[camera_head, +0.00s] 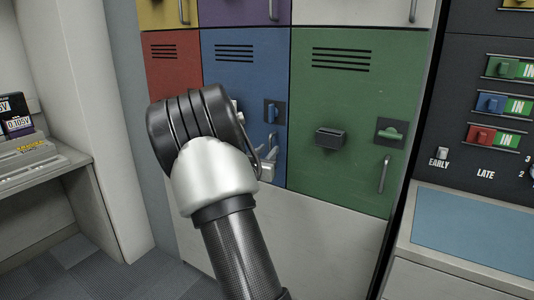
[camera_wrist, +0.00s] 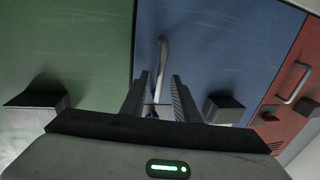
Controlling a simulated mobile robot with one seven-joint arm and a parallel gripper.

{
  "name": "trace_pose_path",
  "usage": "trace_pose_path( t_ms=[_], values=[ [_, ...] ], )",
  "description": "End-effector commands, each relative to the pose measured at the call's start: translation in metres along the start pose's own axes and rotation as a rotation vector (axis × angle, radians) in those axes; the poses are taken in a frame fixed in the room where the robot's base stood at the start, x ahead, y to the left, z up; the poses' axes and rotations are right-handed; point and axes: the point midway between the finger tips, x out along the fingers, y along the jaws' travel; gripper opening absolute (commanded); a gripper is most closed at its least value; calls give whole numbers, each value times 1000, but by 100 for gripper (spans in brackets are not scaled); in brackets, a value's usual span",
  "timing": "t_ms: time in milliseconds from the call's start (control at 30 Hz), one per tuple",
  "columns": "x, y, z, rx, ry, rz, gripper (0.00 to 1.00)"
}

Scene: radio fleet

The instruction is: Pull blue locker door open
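The blue locker door (camera_head: 225,75) is shut, flush between the red and green doors, with dark vent slots near its top. My arm hides part of its lower half in the head view. In the wrist view, the blue door (camera_wrist: 215,50) fills the middle. Its metal bar handle (camera_wrist: 163,60) stands out from it. My gripper (camera_wrist: 160,82) points at the handle with its two fingers apart. The handle's end shows in the gap between the fingers; I cannot tell whether either touches it. In the head view my gripper is mostly hidden behind my wrist.
A green locker door (camera_head: 340,105) with its handle (camera_head: 384,174) is right of the blue one. A red door (camera_head: 173,70) is left. Yellow and purple doors are above. A dark switch panel (camera_head: 485,150) stands at right, a desk (camera_head: 35,165) at left. Boxes protrude beside the fingers.

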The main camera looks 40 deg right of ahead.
Motion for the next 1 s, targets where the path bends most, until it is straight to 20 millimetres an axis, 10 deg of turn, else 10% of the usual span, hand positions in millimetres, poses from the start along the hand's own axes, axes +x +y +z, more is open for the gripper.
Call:
trace_pose_path(
  t_ms=[200, 367, 1000],
  values=[
    [0, 0, 0, 0, 0, 0, 26],
    [0, 0, 0, 0, 0, 0, 0],
    [-20, -19, -2, 0, -2, 42, 0]
  ],
)
